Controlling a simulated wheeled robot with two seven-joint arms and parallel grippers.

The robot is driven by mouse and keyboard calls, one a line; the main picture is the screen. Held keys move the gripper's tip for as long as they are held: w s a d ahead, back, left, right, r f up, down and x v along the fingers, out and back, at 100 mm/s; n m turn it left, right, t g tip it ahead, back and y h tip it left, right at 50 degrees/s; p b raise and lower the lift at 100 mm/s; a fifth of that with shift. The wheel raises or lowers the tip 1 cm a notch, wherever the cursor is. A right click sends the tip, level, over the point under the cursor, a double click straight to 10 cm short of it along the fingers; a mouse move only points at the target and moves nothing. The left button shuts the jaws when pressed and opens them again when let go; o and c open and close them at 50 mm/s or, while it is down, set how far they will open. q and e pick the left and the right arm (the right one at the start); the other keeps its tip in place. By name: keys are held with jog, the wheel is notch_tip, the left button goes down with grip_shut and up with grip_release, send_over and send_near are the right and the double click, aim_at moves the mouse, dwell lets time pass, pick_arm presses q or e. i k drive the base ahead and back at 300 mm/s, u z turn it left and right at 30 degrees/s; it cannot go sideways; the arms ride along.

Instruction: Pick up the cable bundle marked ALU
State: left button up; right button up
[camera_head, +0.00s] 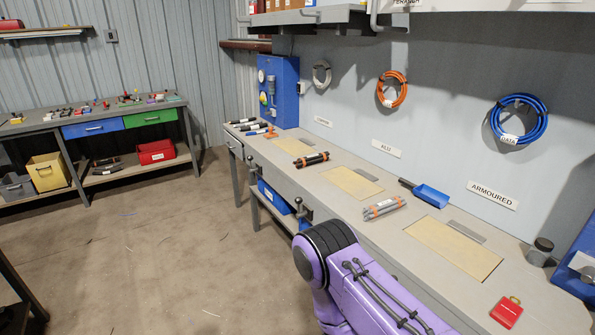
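A grey cable bundle (384,208) with orange bands and a small pale tag lies on the long workbench. A black cable bundle (311,159) with orange bands lies farther left on the same bench. The tags on the bundles are too small to read. A wall sign reading ALU (387,148) is above the stretch between the black and grey bundles. Neither gripper shows; only a purple link of my arm is at the bottom, in front of the bench.
Tan mats (453,249) and (352,182) are flat on the workbench (400,240). A red tag-like object (507,311) and a dark jar (540,252) are at right. Blue coil (519,118) and orange coil (392,89) hang above.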

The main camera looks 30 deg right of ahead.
aim_at(372, 211)
jog(key=u, duration=0.05)
jog(key=i, duration=0.85)
jog(key=z, duration=0.65)
jog(key=i, duration=0.75)
jog(key=z, duration=1.15)
jog(key=i, duration=0.25)
jog(key=z, duration=0.25)
